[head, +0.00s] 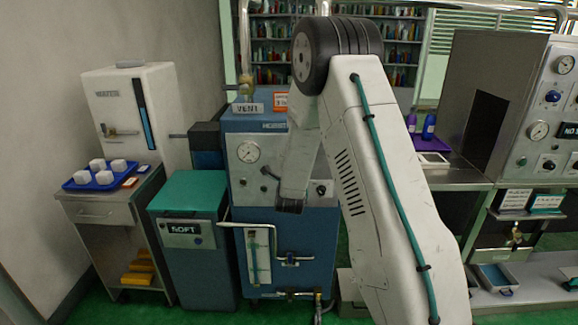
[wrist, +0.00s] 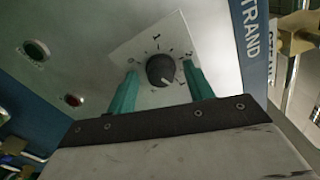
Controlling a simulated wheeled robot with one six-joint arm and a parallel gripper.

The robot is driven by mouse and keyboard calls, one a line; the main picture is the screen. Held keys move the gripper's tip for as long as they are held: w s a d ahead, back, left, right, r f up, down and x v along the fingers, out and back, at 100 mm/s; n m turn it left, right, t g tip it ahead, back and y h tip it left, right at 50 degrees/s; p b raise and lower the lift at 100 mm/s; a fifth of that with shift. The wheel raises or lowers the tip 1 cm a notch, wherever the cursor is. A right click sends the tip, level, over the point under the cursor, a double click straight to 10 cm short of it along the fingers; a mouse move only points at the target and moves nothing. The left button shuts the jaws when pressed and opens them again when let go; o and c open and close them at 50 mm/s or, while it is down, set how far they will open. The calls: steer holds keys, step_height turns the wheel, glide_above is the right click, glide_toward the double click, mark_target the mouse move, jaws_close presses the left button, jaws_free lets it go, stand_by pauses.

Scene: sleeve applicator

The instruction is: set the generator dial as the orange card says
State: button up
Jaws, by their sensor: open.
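The generator dial (wrist: 161,69) is a dark round knob on a white square plate with printed marks, seen in the wrist view. A pale pointer line on the knob points to the lower right; the numerals are too small to read surely. My gripper (wrist: 159,76) is open, with one green finger on each side of the knob; I cannot tell whether they touch it. The blue generator (head: 275,225) stands in the middle of the head view, partly behind my arm. The orange card (head: 281,101) is at its top, partly covered by my arm, its text unreadable.
A round gauge (head: 248,151) sits on the generator's face. A teal-topped cabinet (head: 188,235) stands to its left, and a blue tray (head: 77,184) with white blocks lies farther left. A steel bench (head: 455,175) with a grey machine is at the right.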

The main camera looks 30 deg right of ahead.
steer(key=v, duration=0.7)
steer(key=shift+s+a, duration=0.25)
steer(key=shift+s, duration=0.05)
